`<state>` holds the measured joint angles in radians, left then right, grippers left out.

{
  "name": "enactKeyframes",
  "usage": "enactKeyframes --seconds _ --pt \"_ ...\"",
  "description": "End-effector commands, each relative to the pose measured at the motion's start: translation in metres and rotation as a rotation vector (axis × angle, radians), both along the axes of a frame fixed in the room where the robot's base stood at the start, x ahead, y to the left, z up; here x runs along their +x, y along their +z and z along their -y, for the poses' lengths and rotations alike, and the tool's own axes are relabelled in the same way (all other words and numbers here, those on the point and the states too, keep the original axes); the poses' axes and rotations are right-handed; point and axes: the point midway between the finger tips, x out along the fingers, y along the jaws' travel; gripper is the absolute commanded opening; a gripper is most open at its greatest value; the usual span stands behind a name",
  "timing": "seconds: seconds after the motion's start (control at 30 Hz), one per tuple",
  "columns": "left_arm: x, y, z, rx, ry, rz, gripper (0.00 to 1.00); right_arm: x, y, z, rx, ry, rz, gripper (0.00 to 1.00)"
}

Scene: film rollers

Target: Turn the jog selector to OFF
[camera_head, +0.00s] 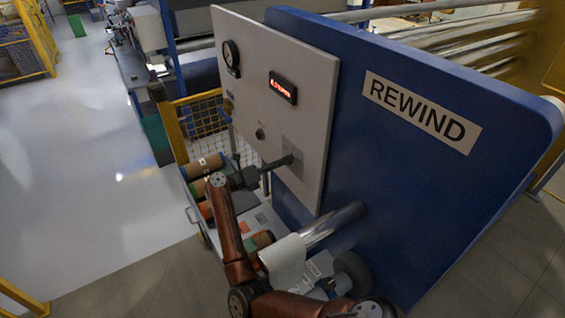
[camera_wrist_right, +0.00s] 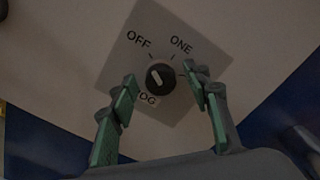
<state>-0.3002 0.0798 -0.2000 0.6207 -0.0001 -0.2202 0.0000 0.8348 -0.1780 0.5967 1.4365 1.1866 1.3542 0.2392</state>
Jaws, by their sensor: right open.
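The jog selector (camera_wrist_right: 160,77) is a round black knob with a white pointer mark on a grey square plate (camera_wrist_right: 128,48). In the right wrist view, OFF is printed up-left of it, ONE up-right, and a partly hidden JOG below-left. The white mark sits left of the knob's middle and slants up-left; its exact setting is hard to tell. My right gripper (camera_wrist_right: 160,86) is open, with green-padded fingertips on either side of the knob and gaps visible. In the head view, my right gripper (camera_head: 286,161) reaches the selector plate (camera_head: 292,146) and hides the knob. My left gripper is out of view.
The light control panel (camera_head: 300,55) also carries a gauge (camera_head: 231,58), a red-lit display (camera_head: 283,88) and a small knob (camera_head: 260,134). A blue REWIND housing (camera_head: 410,190) stands to its right. A silver roller (camera_head: 335,222) and several film rolls lie below.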

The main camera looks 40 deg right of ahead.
Motion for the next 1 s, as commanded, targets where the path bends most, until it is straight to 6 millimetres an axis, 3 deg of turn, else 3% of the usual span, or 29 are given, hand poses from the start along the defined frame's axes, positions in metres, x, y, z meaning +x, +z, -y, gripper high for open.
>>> enactKeyframes --seconds 0.27,0.7,1.0 --pt "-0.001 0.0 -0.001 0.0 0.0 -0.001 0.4 0.003 0.0 -0.017 0.002 0.003 0.0 0.44" --pt "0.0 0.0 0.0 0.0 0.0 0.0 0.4 0.012 0.0 -0.102 0.0 0.003 -0.001 0.44" --pt "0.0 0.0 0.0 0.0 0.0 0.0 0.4 0.014 0.0 -0.12 -0.001 0.001 0.001 0.44"
